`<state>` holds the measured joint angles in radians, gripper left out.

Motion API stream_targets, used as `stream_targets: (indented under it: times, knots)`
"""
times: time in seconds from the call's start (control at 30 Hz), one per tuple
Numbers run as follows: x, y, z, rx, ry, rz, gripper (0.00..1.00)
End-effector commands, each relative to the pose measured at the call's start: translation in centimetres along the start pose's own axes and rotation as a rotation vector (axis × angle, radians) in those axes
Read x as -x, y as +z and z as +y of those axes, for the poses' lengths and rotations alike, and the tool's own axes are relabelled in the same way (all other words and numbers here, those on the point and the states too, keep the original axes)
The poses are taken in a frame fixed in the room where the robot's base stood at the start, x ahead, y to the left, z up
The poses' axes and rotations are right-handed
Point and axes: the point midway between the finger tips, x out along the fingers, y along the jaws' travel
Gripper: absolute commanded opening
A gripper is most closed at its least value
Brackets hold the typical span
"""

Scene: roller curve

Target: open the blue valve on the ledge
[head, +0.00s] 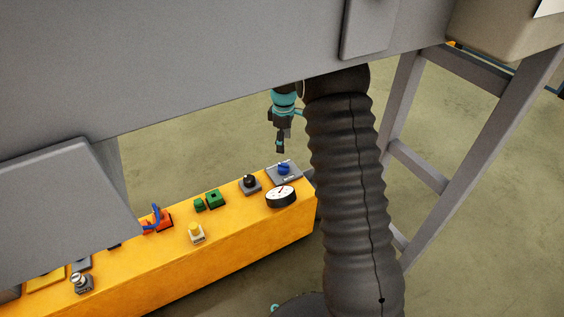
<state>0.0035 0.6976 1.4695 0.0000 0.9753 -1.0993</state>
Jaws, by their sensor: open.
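The blue valve (285,167) appears as a small blue knob on a grey plate at the far right end of the yellow ledge (240,252). How far it is turned is too small to tell. My gripper (280,149) hangs pointing down, above and just behind the blue knob in the picture, apart from it. It is open and empty. My upper wrist is partly hidden behind the grey beam above.
A round white gauge (281,195) stands in front of the valve, and a black knob (249,182) to its left. Farther left are green blocks (214,198), a yellow button (195,231) and a red piece with a blue loop (157,220). A grey frame leg (470,150) stands right.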

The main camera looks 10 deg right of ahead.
Motion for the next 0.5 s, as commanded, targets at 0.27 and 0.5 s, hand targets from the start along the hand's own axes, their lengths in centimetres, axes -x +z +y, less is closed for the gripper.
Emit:
stream_targets:
  times: [0.27,0.5]
  knots:
    - [-5.4,0.0,-0.1,0.001,-0.003,-0.002,0.69]
    - [-9.4,-0.2,-0.1,0.003,-0.002,-0.001,0.69]
